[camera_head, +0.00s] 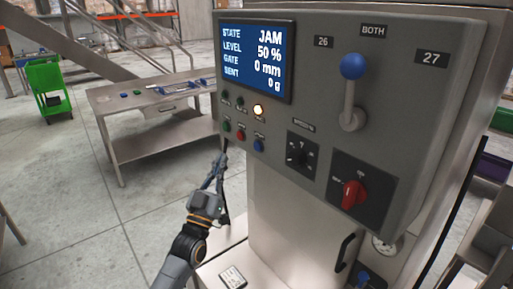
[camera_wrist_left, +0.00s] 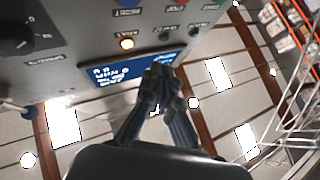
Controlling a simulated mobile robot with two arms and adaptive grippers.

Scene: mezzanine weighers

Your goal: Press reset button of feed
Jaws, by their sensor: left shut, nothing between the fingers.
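The grey feed control panel (camera_head: 330,100) fills the right of the head view. Its screen (camera_head: 254,60) reads JAM, level 50 %, gate 0 mm, sent 0 g. Below it are a green button (camera_head: 227,126), a red button (camera_head: 241,135) and a blue button (camera_head: 259,145); their labels are too small to read. The same row shows at the top of the left wrist view, with the blue button (camera_wrist_left: 127,3) at its left. My left gripper (camera_head: 224,150) is shut and empty, pointing up just below the green and red buttons, apparently not touching. My right gripper is not in view.
An amber lamp (camera_head: 258,110) is lit above the buttons. A black selector (camera_head: 302,152), a red rotary switch (camera_head: 352,193) and a blue-knobbed lever (camera_head: 353,68) stick out farther right. A steel table (camera_head: 150,100) and a green cart (camera_head: 47,80) stand behind; floor at left is clear.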

